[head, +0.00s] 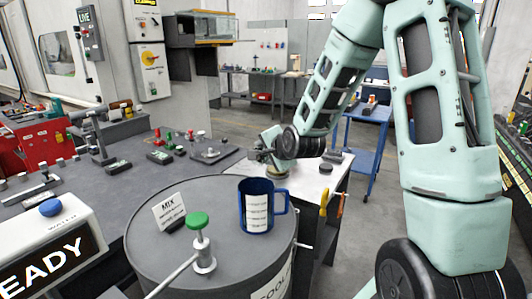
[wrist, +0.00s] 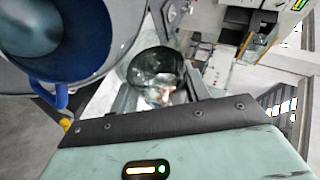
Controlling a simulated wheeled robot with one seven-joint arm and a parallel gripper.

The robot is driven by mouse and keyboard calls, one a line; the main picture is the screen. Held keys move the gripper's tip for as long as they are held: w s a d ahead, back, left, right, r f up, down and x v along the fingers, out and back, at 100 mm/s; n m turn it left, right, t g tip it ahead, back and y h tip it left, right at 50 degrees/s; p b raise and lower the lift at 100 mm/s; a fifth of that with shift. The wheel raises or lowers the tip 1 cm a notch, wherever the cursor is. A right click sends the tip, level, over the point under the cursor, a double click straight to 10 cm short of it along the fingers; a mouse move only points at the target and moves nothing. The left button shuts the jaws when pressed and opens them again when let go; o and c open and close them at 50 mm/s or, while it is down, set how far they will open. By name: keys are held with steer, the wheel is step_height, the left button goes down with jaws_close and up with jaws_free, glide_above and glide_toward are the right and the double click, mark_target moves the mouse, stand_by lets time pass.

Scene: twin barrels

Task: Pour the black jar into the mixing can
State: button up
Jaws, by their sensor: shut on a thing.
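The mixing can is a blue mug-like can (head: 257,213) with a white label and a handle on its right. It stands upright on a grey barrel top (head: 148,232), right of a MIX card (head: 168,211). It also looms large at upper left in the wrist view (wrist: 95,65). My gripper (head: 270,158) is beyond the can and slightly right of it. It is shut on a dark, glassy round jar (wrist: 152,72), seen between the fingers in the wrist view. The jar is mostly hidden by my gripper in the head view, and its contents are unclear.
A green-topped valve (head: 199,230) stands on the barrel left of the can. A white-topped stand (head: 313,178) with hanging tools is behind it at right. A grey bench (head: 70,215) with small parts lies left. A blue cart (head: 367,116) stands farther back.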

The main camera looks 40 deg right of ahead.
stand_by(0.5)
steer(key=r+p, duration=0.1)
steer(key=p, duration=0.1)
steer(key=shift+m+y+p, duration=0.3)
steer(key=shift+p, duration=0.1)
steer(key=r+m+g+y+p, duration=0.1)
steer(key=y+p, duration=0.1)
steer(key=p, duration=0.6)
steer(key=m+g+y+p, duration=0.1)
steer(key=m+y+p, duration=0.1)
steer(key=p, duration=0.6)
steer(key=shift+r+g, duration=0.3)
steer(key=shift+r, duration=0.05)
steer(key=shift+y+p, duration=0.3)
steer(key=shift+p, duration=0.35)
steer(key=shift+f, duration=0.15)
